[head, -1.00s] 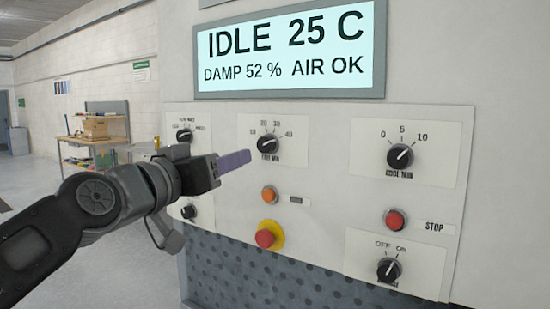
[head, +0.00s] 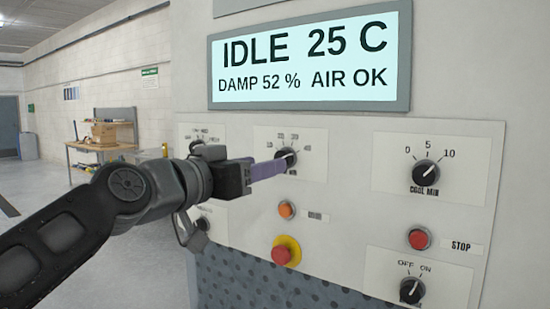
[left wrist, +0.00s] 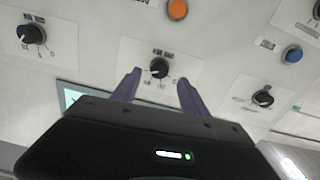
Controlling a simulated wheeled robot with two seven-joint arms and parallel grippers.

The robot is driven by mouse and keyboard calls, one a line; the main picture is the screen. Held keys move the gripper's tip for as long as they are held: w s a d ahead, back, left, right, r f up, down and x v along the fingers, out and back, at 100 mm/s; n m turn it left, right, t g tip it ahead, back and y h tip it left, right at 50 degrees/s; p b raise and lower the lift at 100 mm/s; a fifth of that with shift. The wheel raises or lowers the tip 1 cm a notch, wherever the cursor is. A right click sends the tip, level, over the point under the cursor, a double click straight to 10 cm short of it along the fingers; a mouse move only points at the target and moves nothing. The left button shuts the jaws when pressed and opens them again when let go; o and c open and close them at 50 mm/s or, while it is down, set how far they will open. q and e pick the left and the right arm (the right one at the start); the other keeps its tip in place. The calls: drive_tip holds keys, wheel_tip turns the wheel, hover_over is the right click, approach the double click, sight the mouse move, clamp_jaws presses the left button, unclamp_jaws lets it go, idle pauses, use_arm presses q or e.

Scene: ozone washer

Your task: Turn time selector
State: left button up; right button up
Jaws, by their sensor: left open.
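The time selector is a black knob (head: 287,155) on a white plate in the panel's upper middle, with a scale ending at 40. Its pointer aims to the upper right, towards 40. My left gripper (head: 284,166) comes in from the left, and its purple fingers reach the knob's lower left edge in the head view, hiding part of its label. In the left wrist view the knob (left wrist: 159,67) lies between the two spread fingers (left wrist: 159,84). I see gaps on both sides; whether the tips are around it or just short is unclear. My right gripper is not in view.
The display (head: 310,60) above reads IDLE 25 C. A cool-minutes knob (head: 425,173) is to the right. An orange button (head: 287,209), a yellow-ringed red button (head: 286,251), a red stop button (head: 419,238) and an off/on knob (head: 412,290) are lower.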

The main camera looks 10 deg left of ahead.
use_arm(q)
drive_tip(key=p+x, duration=0.1)
drive_tip(key=x, duration=0.4)
drive_tip(key=shift+p, duration=0.3)
clamp_jaws()
